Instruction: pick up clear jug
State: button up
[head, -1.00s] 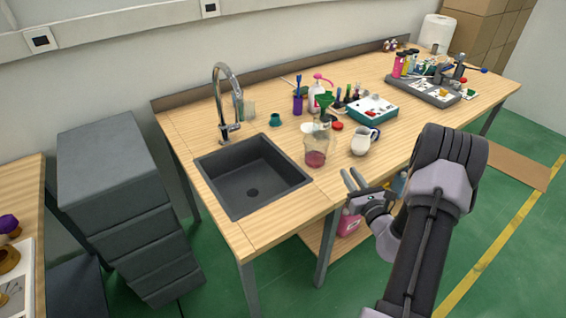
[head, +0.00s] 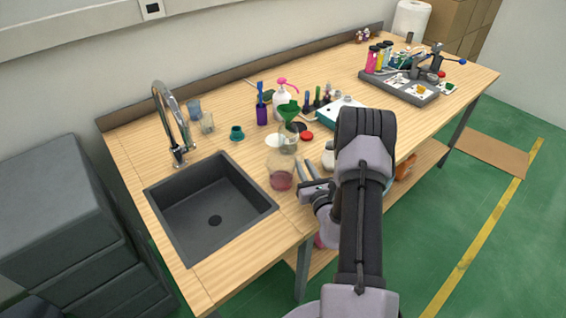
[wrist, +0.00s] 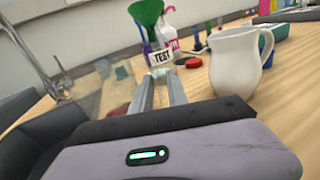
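The clear jug (head: 281,174), see-through with some reddish liquid at its bottom, stands upright on the wooden bench right of the sink. In the wrist view the clear jug (wrist: 116,108) is faint, at the left of my fingers. My gripper (head: 305,165) is open and empty, just right of the jug in the head view. Its two fingers also show in the wrist view (wrist: 158,82), apart with a gap between them. I cannot tell whether a finger touches the jug.
A white pitcher (wrist: 235,62) stands close on the right of my gripper, partly hidden by my arm in the head view. A green funnel (head: 289,112) and a pink-topped pump bottle (head: 282,100) stand behind the jug. The sink (head: 211,208) is to the left.

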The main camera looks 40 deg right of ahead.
jog(key=shift+w+d+f, duration=0.1)
jog(key=shift+w+d, duration=0.05)
jog(key=shift+w, duration=0.2)
jog(key=shift+s+a+r, duration=0.2)
jog(key=shift+s+a, duration=0.05)
jog(key=shift+s+a+r, duration=0.15)
jog(key=shift+s, duration=0.05)
jog(key=c, duration=0.3)
grip_shut()
dwell(0.3)
